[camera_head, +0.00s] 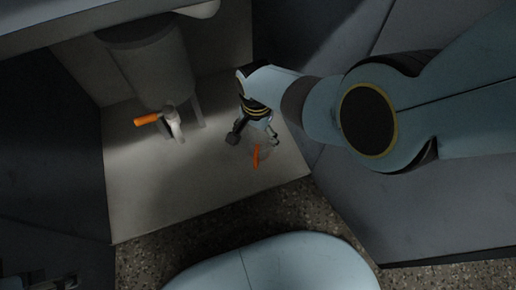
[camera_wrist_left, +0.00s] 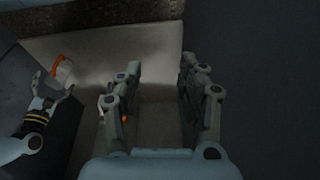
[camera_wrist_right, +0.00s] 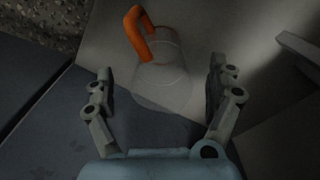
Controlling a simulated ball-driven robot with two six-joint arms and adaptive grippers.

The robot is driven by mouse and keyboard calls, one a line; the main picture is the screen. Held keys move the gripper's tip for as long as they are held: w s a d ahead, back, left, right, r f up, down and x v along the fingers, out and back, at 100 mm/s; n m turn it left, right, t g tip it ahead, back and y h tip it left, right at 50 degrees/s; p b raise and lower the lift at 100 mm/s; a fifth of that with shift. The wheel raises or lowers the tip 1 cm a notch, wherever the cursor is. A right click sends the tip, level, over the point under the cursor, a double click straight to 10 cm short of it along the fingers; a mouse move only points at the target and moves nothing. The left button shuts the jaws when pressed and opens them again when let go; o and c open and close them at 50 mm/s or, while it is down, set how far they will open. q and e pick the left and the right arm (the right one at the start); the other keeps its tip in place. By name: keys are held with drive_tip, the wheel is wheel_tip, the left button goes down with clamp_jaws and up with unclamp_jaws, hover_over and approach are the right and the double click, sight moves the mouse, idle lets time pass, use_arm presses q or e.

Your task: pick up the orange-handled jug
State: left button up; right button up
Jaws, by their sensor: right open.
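The jug (camera_wrist_right: 165,80) is a clear vessel with an orange handle (camera_wrist_right: 139,33). It stands on the pale floor panel, and its handle also shows in the head view (camera_head: 256,156). My right gripper (camera_wrist_right: 162,88) is open above the jug, with a finger to each side of its body and gaps between. The handle points away from the gripper's palm. In the left wrist view the jug (camera_wrist_left: 63,72) shows beside my right gripper (camera_wrist_left: 50,98). My left gripper (camera_wrist_left: 160,75) is open with nothing between its fingers, away from the jug.
A grey cylindrical vessel (camera_head: 153,65) on legs stands at the back left of the panel (camera_head: 140,205). An orange lever (camera_head: 147,119) sticks out from its outlet. Dark walls or cabinets close in both sides. Speckled floor (camera_head: 145,262) lies in front.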

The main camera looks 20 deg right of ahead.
wheel_tip(320, 180, down, 2)
drive_tip(key=shift+f+b, duration=0.15)
drive_tip(key=shift+b, duration=0.65)
wheel_tip(320, 180, down, 2)
drive_tip(key=shift+b, duration=0.8)
use_arm(q)
drive_tip(key=shift+w+d+f+t+b, duration=0.15)
drive_tip(key=shift+w+f+t, duration=0.6)
drive_tip(key=shift+f+t, duration=0.2)
drive_tip(key=shift+w+d+f+t+b, duration=0.1)
drive_tip(key=shift+w+f+t+b, duration=0.05)
drive_tip(key=shift+w+f+t, duration=0.7)
use_arm(e)
drive_tip(key=shift+w+f, duration=0.1)
drive_tip(key=shift+f, duration=0.25)
use_arm(q)
drive_tip(key=shift+s+f, duration=0.1)
use_arm(e)
drive_tip(key=c, duration=1.3)
